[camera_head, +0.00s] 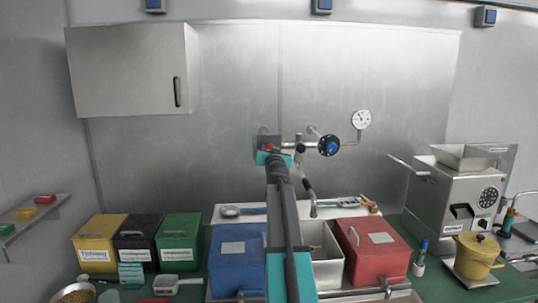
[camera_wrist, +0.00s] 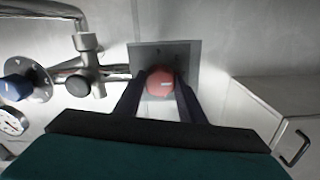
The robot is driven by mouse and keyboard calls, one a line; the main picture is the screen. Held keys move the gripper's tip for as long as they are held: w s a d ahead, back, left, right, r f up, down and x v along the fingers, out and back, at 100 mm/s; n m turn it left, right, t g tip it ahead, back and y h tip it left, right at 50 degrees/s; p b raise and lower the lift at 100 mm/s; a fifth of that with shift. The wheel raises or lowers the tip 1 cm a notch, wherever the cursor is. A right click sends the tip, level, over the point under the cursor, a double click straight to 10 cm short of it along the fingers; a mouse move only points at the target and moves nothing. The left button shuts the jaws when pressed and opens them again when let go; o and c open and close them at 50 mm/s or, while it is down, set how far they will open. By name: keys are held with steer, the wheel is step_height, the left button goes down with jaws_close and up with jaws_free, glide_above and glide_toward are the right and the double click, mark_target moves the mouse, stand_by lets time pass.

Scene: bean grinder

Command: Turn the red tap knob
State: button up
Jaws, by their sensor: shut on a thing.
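The red tap knob (camera_wrist: 160,84) sits in front of a square metal wall plate (camera_wrist: 188,58) in the wrist view. My gripper (camera_wrist: 160,88) has its two dark fingers on either side of the knob and is shut on it. In the head view my gripper (camera_head: 271,150) reaches the wall at the left end of the tap pipework, and only a little of the red knob (camera_head: 268,147) shows there. A blue knob (camera_head: 329,146) is on the pipe to the right. The spout (camera_head: 309,188) hangs down over the counter.
A pressure gauge (camera_head: 361,120) is on the wall right of the blue knob. A wall cabinet (camera_head: 130,70) hangs at the upper left. Blue (camera_head: 237,262) and red (camera_head: 372,250) boxes stand below, beside an open metal container (camera_head: 322,252). A grinder (camera_head: 455,195) stands right.

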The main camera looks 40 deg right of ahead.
steer(key=shift+f+n+b, duration=0.1)
steer(key=shift+n+b, duration=0.8)
steer(key=shift+b, duration=0.6)
steer(key=shift+n+b, duration=0.4)
steer(key=shift+b, duration=0.15)
steer(key=o, duration=1)
steer(key=shift+o, duration=0.2)
steer(key=shift+a, duration=0.1)
